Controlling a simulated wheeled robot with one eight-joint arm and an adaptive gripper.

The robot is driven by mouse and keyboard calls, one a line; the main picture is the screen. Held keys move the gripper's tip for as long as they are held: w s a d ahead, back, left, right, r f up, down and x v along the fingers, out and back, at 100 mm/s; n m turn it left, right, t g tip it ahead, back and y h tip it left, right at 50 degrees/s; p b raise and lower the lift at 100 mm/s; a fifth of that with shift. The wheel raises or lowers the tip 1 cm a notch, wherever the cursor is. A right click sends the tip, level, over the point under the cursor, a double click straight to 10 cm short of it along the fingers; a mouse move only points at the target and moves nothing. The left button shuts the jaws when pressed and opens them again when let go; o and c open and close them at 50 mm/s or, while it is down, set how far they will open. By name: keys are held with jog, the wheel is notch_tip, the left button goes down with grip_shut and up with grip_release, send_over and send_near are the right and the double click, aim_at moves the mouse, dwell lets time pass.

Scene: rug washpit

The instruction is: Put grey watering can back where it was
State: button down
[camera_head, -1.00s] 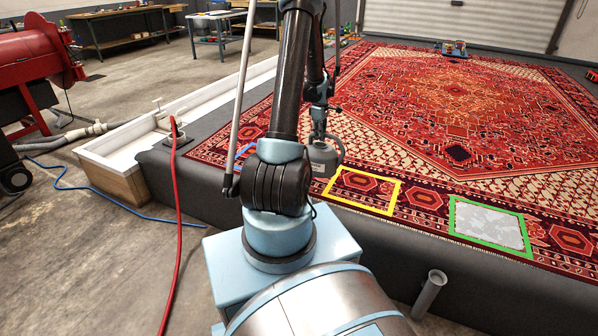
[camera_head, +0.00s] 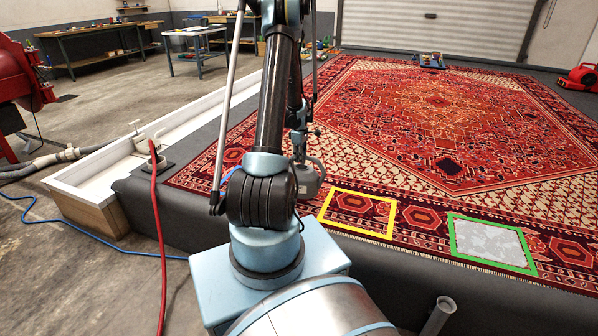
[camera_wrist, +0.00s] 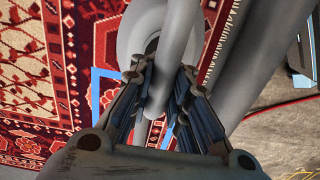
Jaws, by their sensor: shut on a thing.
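The grey watering can (camera_head: 307,184) hangs at my gripper (camera_head: 300,143) over the near left part of the rug. In the wrist view, the fingers of my gripper (camera_wrist: 160,78) are shut on the can's grey handle (camera_wrist: 155,106), with the grey can body (camera_wrist: 165,28) beyond. I cannot tell whether the can touches the rug. A blue outline (camera_wrist: 100,88) on the rug shows partly beside the can in the wrist view. In the head view, my arm hides most of it. A yellow outline (camera_head: 325,211) lies right of the can, on bare rug.
A green outline (camera_head: 452,236) around a pale grey patch (camera_head: 490,242) lies farther right on the patterned rug (camera_head: 440,110). A white trough (camera_head: 95,172) runs along the left edge. A red hose (camera_head: 155,215) rises there. A red machine (camera_head: 580,78) stands far right.

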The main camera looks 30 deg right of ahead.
aim_at(300, 167)
jog(key=shift+f, duration=2.3)
jog(key=shift+s, duration=0.1)
jog(key=c, duration=1.5)
grip_release()
jog(key=shift+f, duration=0.1)
